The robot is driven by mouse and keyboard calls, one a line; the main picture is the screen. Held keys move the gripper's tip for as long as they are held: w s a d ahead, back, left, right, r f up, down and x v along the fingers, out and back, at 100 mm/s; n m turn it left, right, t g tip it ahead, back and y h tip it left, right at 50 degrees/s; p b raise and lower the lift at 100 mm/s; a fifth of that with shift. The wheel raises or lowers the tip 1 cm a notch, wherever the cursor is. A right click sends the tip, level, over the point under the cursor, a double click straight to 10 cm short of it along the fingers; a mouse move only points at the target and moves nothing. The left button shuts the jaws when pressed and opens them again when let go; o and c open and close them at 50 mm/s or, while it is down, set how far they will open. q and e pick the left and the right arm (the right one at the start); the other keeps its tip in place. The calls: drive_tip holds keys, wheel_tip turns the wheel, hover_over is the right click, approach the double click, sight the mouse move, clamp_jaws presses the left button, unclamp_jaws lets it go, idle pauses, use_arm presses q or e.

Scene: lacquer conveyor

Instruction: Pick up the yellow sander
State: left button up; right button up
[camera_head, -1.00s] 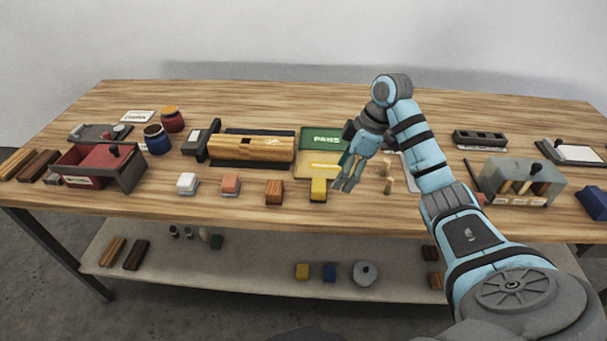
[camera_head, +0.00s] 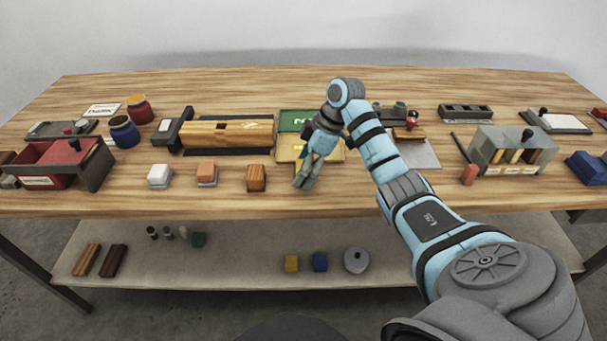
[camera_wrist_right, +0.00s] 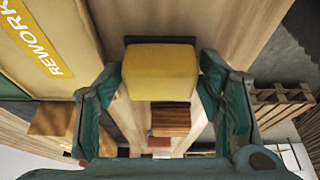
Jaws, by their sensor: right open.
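The yellow sander (camera_wrist_right: 160,72) shows in the right wrist view as a yellow block on a dark base, between the two fingers of my right gripper (camera_wrist_right: 160,80). The fingers are spread, with a gap seen on each side of the block. In the head view my right gripper (camera_head: 304,182) points down at the front of the table, right of the brown block (camera_head: 256,178), and hides the sander. I cannot tell the exact height of the fingertips. My left gripper is not in view.
A white block (camera_head: 159,176) and an orange block (camera_head: 207,173) stand in the same front row. The green tray (camera_head: 294,120) and yellow rework tray (camera_head: 336,151) lie behind my gripper. A grey rack (camera_head: 540,158) stands at right. A yellow block (camera_head: 291,263) sits on the lower shelf.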

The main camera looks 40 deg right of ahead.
drive_tip(key=shift+r, duration=0.1)
drive_tip(key=shift+c, duration=0.8)
drive_tip(key=c, duration=0.9)
wheel_tip(320, 180, up, 8)
drive_tip(key=p, duration=0.2)
drive_tip(key=shift+r+p, duration=0.1)
drive_tip(key=shift+p, duration=0.25)
drive_tip(key=shift+c, duration=0.2)
wheel_tip(320, 180, up, 12)
drive_tip(key=p, duration=1.1)
